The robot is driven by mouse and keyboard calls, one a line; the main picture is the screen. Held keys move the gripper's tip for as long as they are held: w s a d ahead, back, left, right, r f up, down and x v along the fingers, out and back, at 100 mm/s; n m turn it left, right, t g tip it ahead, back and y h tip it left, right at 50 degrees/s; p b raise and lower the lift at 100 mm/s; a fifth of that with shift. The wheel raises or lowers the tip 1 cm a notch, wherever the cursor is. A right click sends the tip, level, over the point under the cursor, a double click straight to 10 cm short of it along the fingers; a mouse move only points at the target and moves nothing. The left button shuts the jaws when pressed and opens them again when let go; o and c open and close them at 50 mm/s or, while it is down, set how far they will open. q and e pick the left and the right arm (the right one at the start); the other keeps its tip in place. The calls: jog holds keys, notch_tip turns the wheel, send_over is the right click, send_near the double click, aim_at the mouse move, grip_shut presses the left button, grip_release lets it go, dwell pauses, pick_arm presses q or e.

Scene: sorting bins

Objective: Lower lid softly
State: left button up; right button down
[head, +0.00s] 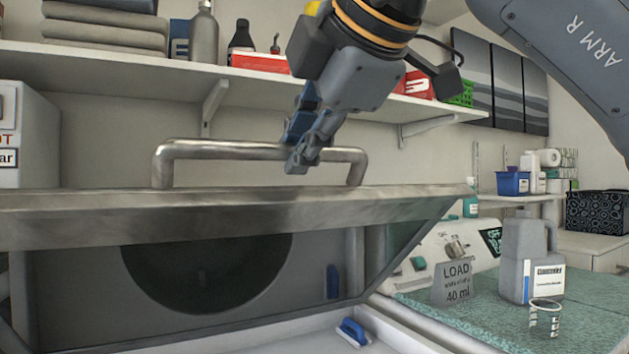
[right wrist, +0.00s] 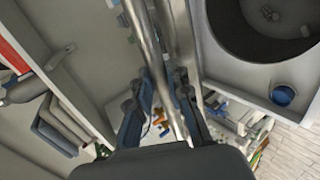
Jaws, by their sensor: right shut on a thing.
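The lid (head: 300,212) is a grey metal panel with a long front edge, standing raised and open over a white-walled tub (head: 400,335). A bent metal bar handle (head: 220,149) is fixed along the lid. My right gripper (head: 303,145) is shut on this handle right of its middle. In the right wrist view, the handle (right wrist: 172,105) runs between the fingers of the gripper (right wrist: 170,85). A dark round area (head: 205,270) shows below the lid edge. My left gripper is not in view.
A blue brush (head: 353,332) lies at the tub's rim. On the right, a green mat (head: 480,310) holds a grey jug (head: 525,262), a clear measuring cup (head: 545,318) and a "LOAD 40 ml" sign (head: 457,283). A loaded wall shelf (head: 130,72) runs behind the arm.

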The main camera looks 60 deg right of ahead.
jog(key=s+f+b, duration=0.1)
jog(key=s+a+f+b, duration=0.1)
jog(key=f+b, duration=0.1)
jog(key=shift+s+a, duration=0.1)
jog(key=shift+s, duration=0.05)
jog(key=shift+s+a+f, duration=0.15)
jog(key=shift+s+a, duration=0.05)
jog(key=shift+s, duration=0.05)
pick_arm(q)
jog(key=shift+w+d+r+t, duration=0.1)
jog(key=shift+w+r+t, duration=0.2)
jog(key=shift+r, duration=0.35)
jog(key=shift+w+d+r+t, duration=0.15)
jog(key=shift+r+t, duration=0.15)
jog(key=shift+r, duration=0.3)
pick_arm(e)
jog(key=c, duration=1.2)
grip_release()
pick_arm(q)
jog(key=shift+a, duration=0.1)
